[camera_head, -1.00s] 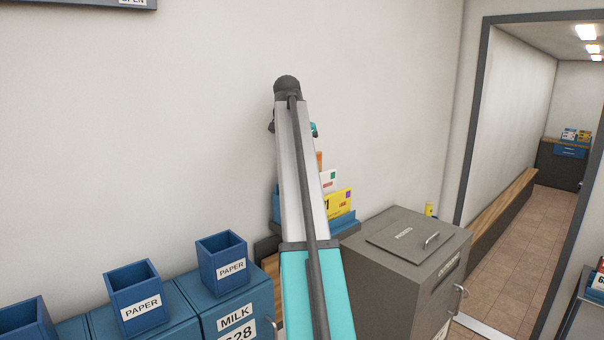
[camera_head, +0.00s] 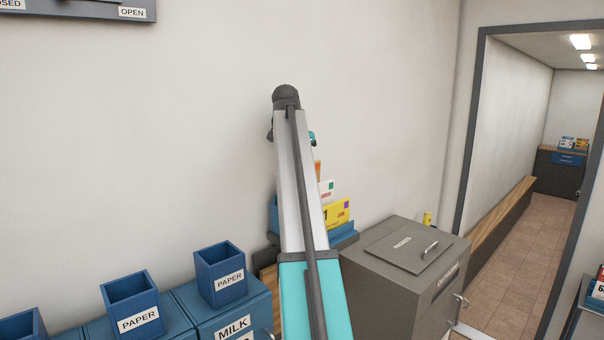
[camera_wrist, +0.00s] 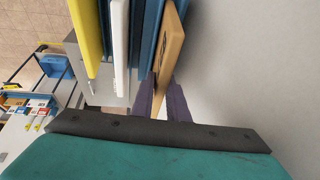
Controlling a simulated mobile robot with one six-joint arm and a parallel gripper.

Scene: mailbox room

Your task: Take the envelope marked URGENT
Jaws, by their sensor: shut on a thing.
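In the wrist view, my gripper (camera_wrist: 161,100) is shut on a tan-orange envelope (camera_wrist: 173,38), which stands on edge nearest the wall. A dark mark shows on its face, but I cannot read it. Beside it in the blue rack (camera_wrist: 151,30) stand a white envelope (camera_wrist: 120,45) and a yellow envelope (camera_wrist: 88,35). In the head view, my arm hides the gripper and most of the rack (camera_head: 345,237). The yellow envelope (camera_head: 337,214), the white one (camera_head: 326,189) and an orange edge (camera_head: 318,168) show to the arm's right.
A grey lidded bin (camera_head: 385,280) stands right of the rack. A doorway with a corridor (camera_head: 515,230) opens at the right.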

